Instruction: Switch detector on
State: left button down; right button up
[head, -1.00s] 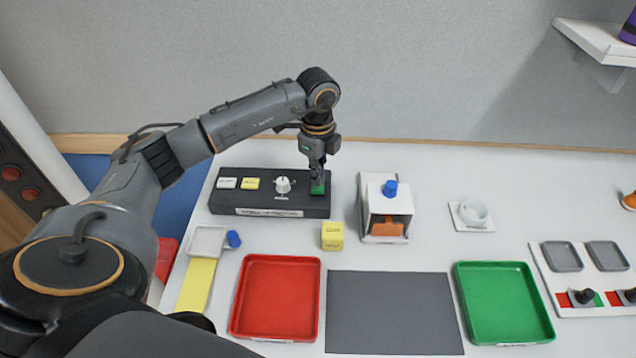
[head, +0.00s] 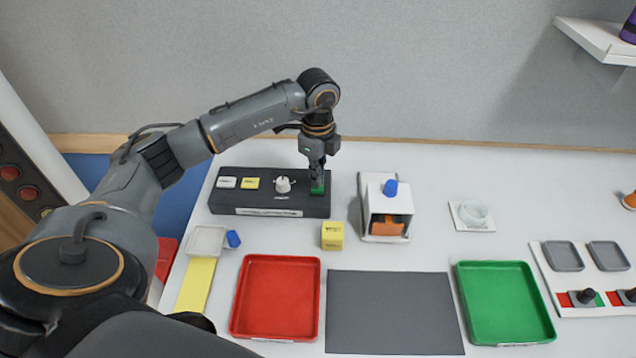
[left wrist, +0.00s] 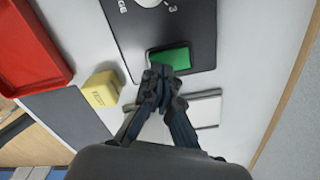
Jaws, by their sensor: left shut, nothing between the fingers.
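The detector is a black box (head: 252,202) at the back left of the table, with a white label on its front. On its top are a white button (head: 226,183), a yellow button (head: 250,183), a white knob (head: 283,185) and a green switch (head: 318,189) at the right end. My left gripper (head: 317,182) is shut and empty, pointing down at the green switch. In the left wrist view the shut fingertips (left wrist: 160,72) overlap the near edge of the green switch (left wrist: 172,58). I cannot tell whether they press it. My right gripper is not in view.
A white box with a blue knob (head: 390,188) stands right of the detector. A yellow cube (head: 332,236) sits in front. A red tray (head: 240,331), a grey mat (head: 392,312) and a green tray (head: 549,325) lie nearer. The back strip of table is mostly clear.

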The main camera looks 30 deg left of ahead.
pick_arm(q)
jog(key=shift+f, duration=0.35)
jog(key=shift+f+b, duration=0.55)
jog(key=shift+r, duration=0.15)
jog(key=shift+r+p, duration=2.6)
jog(key=shift+r, duration=0.85)
